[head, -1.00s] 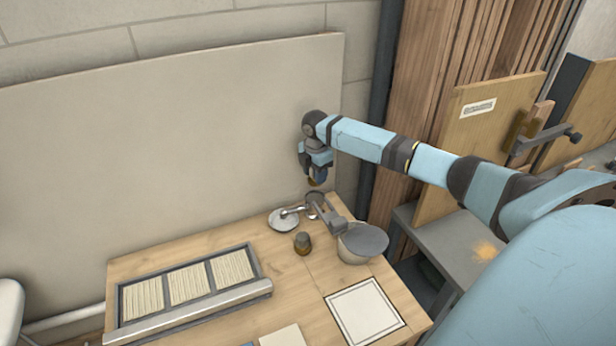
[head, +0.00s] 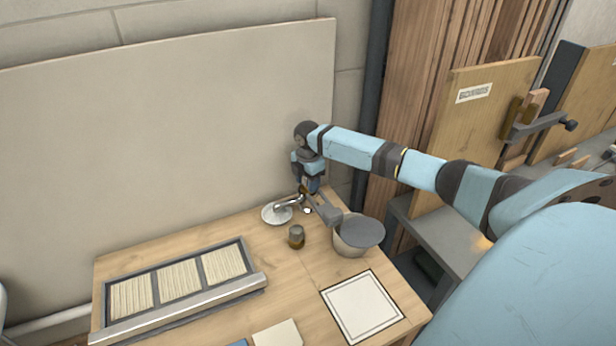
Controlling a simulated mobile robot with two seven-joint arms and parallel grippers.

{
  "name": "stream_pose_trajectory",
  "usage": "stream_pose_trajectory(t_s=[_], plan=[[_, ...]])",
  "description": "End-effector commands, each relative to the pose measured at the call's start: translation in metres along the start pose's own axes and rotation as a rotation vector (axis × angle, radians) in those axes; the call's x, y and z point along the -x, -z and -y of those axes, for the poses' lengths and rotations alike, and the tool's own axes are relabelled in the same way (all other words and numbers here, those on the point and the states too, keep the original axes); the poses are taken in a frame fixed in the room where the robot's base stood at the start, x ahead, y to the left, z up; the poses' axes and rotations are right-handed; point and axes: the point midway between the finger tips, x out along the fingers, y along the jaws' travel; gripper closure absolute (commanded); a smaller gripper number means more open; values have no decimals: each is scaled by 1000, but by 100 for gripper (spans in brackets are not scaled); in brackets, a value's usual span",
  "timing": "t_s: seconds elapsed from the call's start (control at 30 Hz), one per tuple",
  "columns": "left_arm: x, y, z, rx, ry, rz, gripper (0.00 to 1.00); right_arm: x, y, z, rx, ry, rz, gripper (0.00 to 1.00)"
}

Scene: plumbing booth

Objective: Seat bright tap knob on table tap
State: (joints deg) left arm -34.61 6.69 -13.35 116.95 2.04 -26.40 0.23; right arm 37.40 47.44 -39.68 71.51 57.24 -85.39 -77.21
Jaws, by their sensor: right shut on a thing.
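The table tap (head: 325,212) stands at the back right of the wooden table. Its grey spout reaches right towards a bowl. A pale round disc with a shiny bent piece (head: 277,213) is at the tap's left. My right gripper (head: 305,190) points down directly over the tap's upright part, at or just above its top. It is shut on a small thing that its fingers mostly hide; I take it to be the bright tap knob. I cannot tell whether the knob touches the tap. My left gripper is not in view.
A grey-topped bowl (head: 358,238) stands right of the tap. A small dark and brass cylinder (head: 296,237) stands in front. A framed rack with slatted panels (head: 180,288) lies at left, a white square mat (head: 362,306) at front right. A board (head: 160,120) backs the table.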

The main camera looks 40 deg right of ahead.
Motion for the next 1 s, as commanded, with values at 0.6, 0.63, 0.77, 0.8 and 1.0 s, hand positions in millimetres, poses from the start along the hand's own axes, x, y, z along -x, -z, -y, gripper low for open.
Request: stream_pose_trajectory(t_s=[0.6, 0.63, 0.77, 0.8, 1.0], plan=[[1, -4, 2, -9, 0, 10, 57, -1, 0, 1, 0, 5, 1, 26], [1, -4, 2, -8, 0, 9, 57, -1, 0, 2, 0, 6, 1, 26], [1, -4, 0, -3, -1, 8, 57, -2, 0, 2, 0, 8, 1, 26], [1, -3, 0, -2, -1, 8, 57, -2, 0, 2, 0, 8, 1, 26], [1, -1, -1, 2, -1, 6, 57, 20, -1, 1, 0, 5, 2, 26]])
